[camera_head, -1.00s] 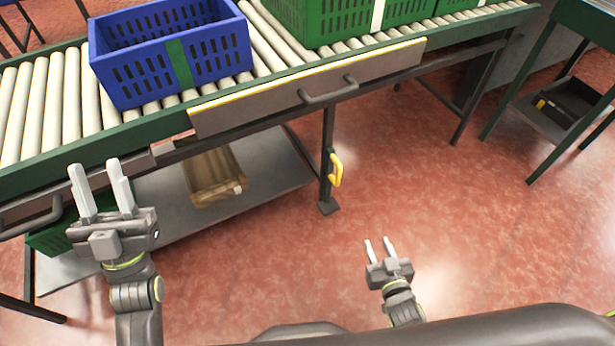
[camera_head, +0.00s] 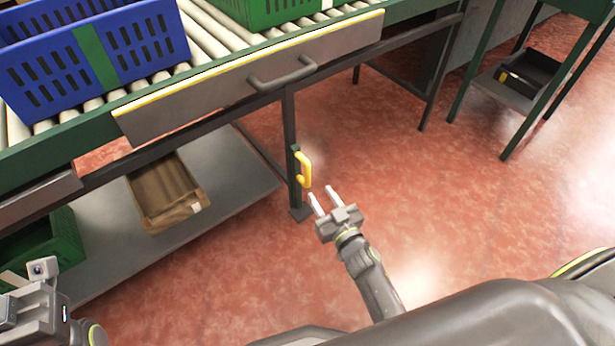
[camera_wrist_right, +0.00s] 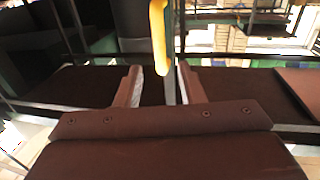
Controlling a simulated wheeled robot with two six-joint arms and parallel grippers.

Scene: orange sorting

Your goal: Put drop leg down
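The drop leg (camera_head: 290,140) is a dark upright post under the conveyor's front edge, with its foot on the red floor. A yellow handle (camera_head: 306,170) is fixed to its side. My right gripper (camera_head: 318,199) is open and empty, just below and to the right of the handle, apart from it. In the right wrist view the handle (camera_wrist_right: 159,38) shows ahead between and beyond the two fingers. My left gripper (camera_head: 30,290) is at the lower left edge; its fingers are not clearly seen.
A hinged panel with a grey handle (camera_head: 283,75) hangs on the conveyor's front above the leg. A blue crate (camera_head: 140,45) and a green crate (camera_head: 265,12) stand on the rollers. A lower shelf (camera_head: 225,180) holds a brown box (camera_head: 165,190). Open floor lies to the right.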

